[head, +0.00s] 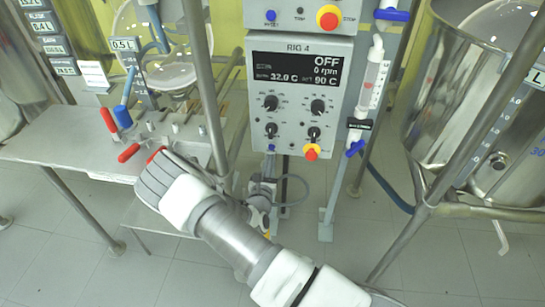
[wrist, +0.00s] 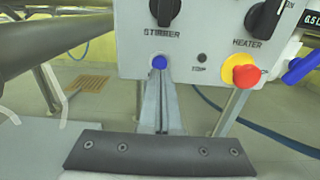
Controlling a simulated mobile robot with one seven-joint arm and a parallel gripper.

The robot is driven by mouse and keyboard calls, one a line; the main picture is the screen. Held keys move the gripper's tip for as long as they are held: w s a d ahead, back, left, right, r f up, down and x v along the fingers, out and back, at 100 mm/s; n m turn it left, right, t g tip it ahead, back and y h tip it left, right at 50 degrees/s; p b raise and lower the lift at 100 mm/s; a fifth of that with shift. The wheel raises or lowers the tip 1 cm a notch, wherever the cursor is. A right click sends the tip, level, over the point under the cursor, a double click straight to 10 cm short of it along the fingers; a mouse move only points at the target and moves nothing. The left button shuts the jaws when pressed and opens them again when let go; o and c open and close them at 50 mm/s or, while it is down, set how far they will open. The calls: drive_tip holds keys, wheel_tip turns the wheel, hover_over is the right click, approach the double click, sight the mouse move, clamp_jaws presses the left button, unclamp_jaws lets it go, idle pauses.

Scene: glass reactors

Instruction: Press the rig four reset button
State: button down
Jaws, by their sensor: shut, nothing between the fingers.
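The rig four control box (head: 300,95) is a grey panel whose display reads OFF, 0 rpm and 32.0 C. A blue button (head: 271,148) sits at its lower left edge, below the stirrer knob. The same blue button shows in the wrist view (wrist: 159,62), its own label not readable. My gripper (head: 158,165) is shut and empty, left of and below the box in the head view, apart from the button; its tips are hard to make out. In the wrist view a dark screwed bar of my gripper (wrist: 160,152) crosses the bottom.
A red-and-yellow stop button (head: 312,152) is right of the blue one. Another box (head: 300,18) above has its own blue reset button (head: 270,16). A metal post (head: 205,90) stands left of the box. A steel vessel (head: 465,100) is at right.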

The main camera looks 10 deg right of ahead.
drive_tip(key=p+v, duration=0.1)
drive_tip(key=v, duration=0.8)
drive_tip(key=shift+a, duration=0.1)
idle(0.4)
